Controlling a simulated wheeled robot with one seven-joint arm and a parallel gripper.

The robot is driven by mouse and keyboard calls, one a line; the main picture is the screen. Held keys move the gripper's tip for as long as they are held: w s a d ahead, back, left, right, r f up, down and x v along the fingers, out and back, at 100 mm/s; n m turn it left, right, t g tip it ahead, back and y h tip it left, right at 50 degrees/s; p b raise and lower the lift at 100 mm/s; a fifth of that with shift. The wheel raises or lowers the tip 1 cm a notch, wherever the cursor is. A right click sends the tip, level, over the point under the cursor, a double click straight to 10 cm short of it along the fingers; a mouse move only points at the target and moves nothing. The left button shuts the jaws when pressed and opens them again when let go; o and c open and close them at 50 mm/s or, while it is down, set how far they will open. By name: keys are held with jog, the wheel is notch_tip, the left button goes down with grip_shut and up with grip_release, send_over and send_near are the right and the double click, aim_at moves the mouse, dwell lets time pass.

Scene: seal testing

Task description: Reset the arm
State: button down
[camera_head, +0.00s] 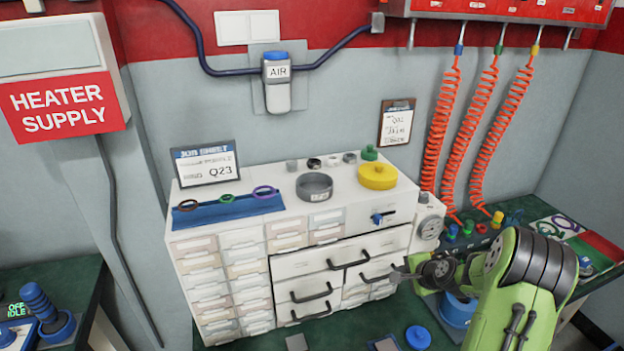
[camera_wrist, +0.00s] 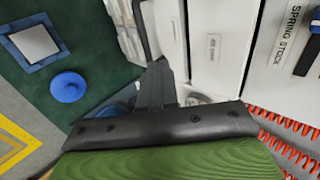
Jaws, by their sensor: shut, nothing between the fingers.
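My green arm with its dark gripper (camera_head: 402,274) reaches in from the lower right in the head view. The fingertips are in front of the right-hand drawers of the white cabinet (camera_head: 290,235), close to a drawer handle; I cannot tell whether they touch it. In the wrist view my gripper (camera_wrist: 160,72) shows its dark fingers together with nothing between them. The white drawer fronts (camera_wrist: 215,45) stand beside the fingers there. The upper of the large drawers (camera_head: 340,255) looks slightly pulled out.
On the cabinet lie a blue mat (camera_head: 228,208) with rings, a grey ring (camera_head: 314,186) and a yellow disc (camera_head: 377,176). Orange coiled hoses (camera_head: 470,130) hang at the right. A blue round knob (camera_head: 418,337) lies on the green bench.

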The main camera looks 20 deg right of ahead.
jog(key=s+a+r+n+g+p, duration=0.1)
jog(key=s+a+r+n, duration=0.35)
jog(key=a+r, duration=0.4)
jog(key=s+a+r+n+g+p, duration=0.1)
jog(key=s+a+r+n+g, duration=0.15)
jog(key=a+r+n, duration=0.45)
jog(key=s+a+r+n+p, duration=0.1)
jog(key=s+a+r+n, duration=0.2)
jog(key=s, duration=0.8)
jog(key=s+a+r+n, duration=0.3)
jog(key=s+a+r, duration=0.2)
jog(key=s, duration=0.6)
jog(key=shift+s+a+r+p, duration=0.25)
jog(key=shift+a+r+p, duration=0.15)
jog(key=shift+a, duration=0.5)
